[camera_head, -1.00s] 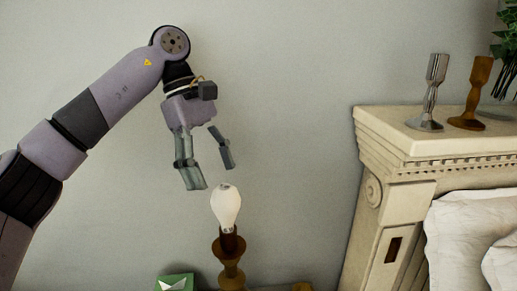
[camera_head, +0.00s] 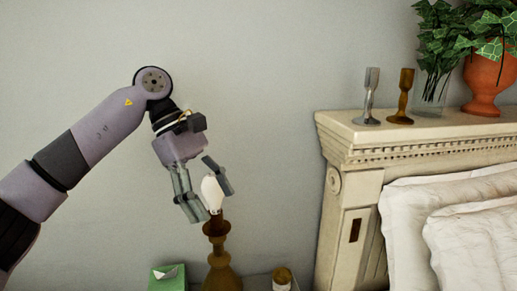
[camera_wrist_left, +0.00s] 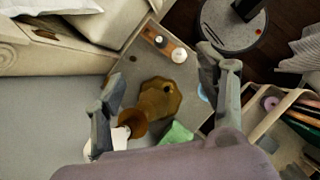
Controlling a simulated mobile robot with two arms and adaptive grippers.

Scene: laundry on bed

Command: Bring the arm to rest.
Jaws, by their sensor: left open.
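My left gripper (camera_head: 211,199) is open in the head view, pointing down over the lamp. Its fingers overlap the white bulb (camera_head: 212,190) in the picture, one on each side; whether they touch it is unclear. The bulb sits upright on a brown lamp base (camera_head: 220,262). In the left wrist view my spread fingers (camera_wrist_left: 160,75) frame the lamp base (camera_wrist_left: 160,98) from above. The bulb (camera_wrist_left: 105,146) shows there close to the left finger, partly hidden by it. My right gripper is not in view.
A green tissue box (camera_head: 166,278) and a small jar (camera_head: 282,279) stand beside the lamp on the nightstand (camera_wrist_left: 140,45). The headboard (camera_head: 335,125) at right carries two candlesticks and plants. White pillows (camera_head: 450,225) lie below. The wall at upper left is clear.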

